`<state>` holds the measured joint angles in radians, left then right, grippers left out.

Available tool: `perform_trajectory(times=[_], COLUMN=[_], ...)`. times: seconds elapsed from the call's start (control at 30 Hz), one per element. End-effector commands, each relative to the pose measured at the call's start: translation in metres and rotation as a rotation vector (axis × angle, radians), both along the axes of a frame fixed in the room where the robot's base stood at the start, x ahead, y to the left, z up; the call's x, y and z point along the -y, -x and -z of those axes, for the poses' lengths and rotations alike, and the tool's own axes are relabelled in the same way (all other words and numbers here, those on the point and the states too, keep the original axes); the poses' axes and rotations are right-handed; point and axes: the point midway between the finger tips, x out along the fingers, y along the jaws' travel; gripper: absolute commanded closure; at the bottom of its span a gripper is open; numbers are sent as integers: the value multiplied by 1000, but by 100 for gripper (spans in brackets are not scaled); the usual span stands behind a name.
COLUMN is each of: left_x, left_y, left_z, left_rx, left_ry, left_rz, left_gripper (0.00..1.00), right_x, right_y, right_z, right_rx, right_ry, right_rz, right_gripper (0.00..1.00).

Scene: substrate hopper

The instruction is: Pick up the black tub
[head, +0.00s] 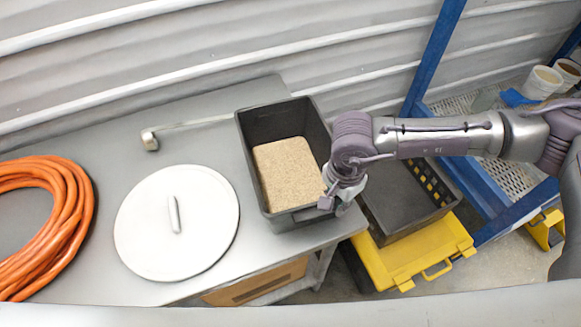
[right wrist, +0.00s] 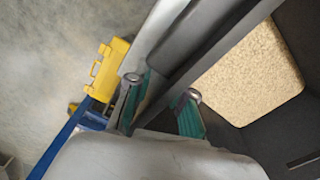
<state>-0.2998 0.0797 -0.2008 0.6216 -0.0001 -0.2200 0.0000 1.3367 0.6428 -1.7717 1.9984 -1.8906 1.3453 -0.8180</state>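The black tub (head: 246,150) is an open rectangular box near the right end of the grey table. A tan block of substrate (head: 288,174) lies inside it. My right gripper (head: 331,201) is at the tub's right front rim, pointing down. In the right wrist view, the two fingers of the right gripper (right wrist: 161,89) stand on either side of the tub wall (right wrist: 222,56), with a gap between them. The substrate block (right wrist: 250,75) shows to the right there. Finger contact with the wall is hard to tell. My left gripper is not in view.
A round pale lid (head: 150,225) and a coiled orange hose (head: 70,205) lie left of the tub. A ladle-like tool (head: 150,141) lies behind. A dark bin (head: 395,205), a yellow case (head: 415,262) and a blue frame (head: 428,60) stand to the right.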

Motion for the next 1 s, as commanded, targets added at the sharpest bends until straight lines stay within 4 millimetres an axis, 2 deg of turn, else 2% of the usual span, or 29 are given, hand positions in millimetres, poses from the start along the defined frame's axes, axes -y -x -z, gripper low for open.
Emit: perform_trajectory(times=[0.03, 0.1, 1.0], left_x=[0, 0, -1], left_y=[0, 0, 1], left_z=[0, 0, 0], left_rx=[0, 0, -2], left_ry=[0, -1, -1], left_rz=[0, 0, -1], left_gripper=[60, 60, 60], right_x=[0, 0, 0], right_y=[0, 0, 1], right_z=[0, 0, 0], right_rx=[0, 0, -3], right_ry=[0, 0, 2], right_rz=[0, 0, -4], right_gripper=[91, 100, 100])
